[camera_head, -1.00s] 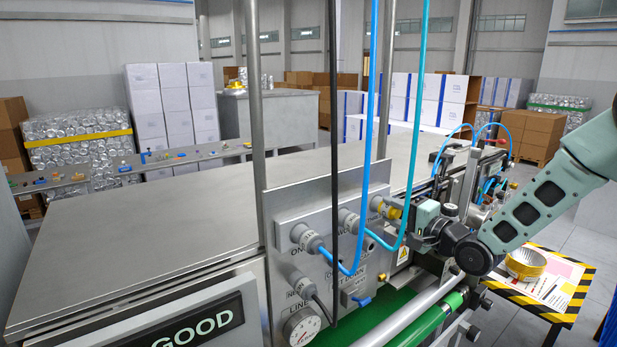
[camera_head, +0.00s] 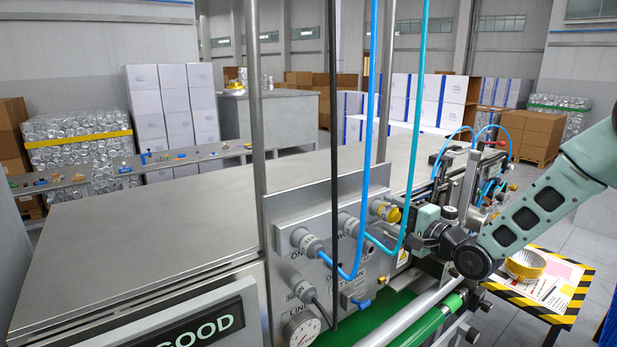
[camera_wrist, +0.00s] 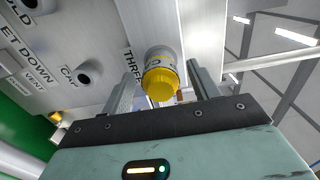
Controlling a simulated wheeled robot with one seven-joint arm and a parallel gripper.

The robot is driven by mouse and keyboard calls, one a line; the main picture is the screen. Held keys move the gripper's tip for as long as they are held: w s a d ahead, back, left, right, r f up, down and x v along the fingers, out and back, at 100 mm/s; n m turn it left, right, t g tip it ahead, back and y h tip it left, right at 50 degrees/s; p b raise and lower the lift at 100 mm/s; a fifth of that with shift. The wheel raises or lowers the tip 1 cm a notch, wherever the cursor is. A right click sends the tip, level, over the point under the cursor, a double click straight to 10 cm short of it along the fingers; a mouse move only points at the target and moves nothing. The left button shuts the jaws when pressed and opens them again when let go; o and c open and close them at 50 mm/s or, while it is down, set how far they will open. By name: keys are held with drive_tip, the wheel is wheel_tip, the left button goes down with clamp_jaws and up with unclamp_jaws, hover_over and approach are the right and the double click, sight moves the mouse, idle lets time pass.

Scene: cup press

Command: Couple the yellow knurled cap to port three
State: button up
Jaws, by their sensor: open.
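The yellow knurled cap (camera_head: 391,213) sits on the grey fitting of port three (camera_head: 377,206), at the upper right of the panel. In the wrist view the cap (camera_wrist: 161,84) faces me at the end of its grey collar, beside the THREE label (camera_wrist: 133,62). My gripper (camera_wrist: 162,76) is open, with one finger on each side of the cap and a visible gap on both sides. In the head view my gripper (camera_head: 410,227) is just right of the cap, its fingers partly hard to make out. Whether the cap is fully seated cannot be told.
Blue hoses run from the two neighbouring grey fittings (camera_head: 306,241) and (camera_head: 349,224) on the panel (camera_head: 325,215). A black vertical line (camera_head: 333,150) hangs before it. A gauge (camera_head: 301,329) is below. A yellow ring-shaped stack (camera_head: 525,264) stands on the striped table at right.

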drive_tip(key=v, duration=0.9)
drive_tip(key=shift+p, duration=0.4)
idle(1.4)
drive_tip(key=s+a+f+n+g+h+b, duration=0.5)
drive_tip(key=s+a+f+n+g+b, duration=0.2)
drive_tip(key=s+a+f+n+b, duration=0.45)
drive_tip(key=s+f+n+g+h+b, duration=0.2)
drive_tip(key=s+f+n+g+b, duration=0.1)
drive_tip(key=s, duration=0.9)
drive_tip(key=s+f+n+g+h+b, duration=0.3)
drive_tip(key=s+f+n+g+b, duration=0.1)
drive_tip(key=s, duration=0.8)
drive_tip(key=shift+s+d+g+b, duration=0.2)
drive_tip(key=shift+s+g+b, duration=0.1)
drive_tip(key=shift+b, duration=0.2)
drive_tip(key=shift+w+f, duration=0.1)
drive_tip(key=shift+f, duration=0.05)
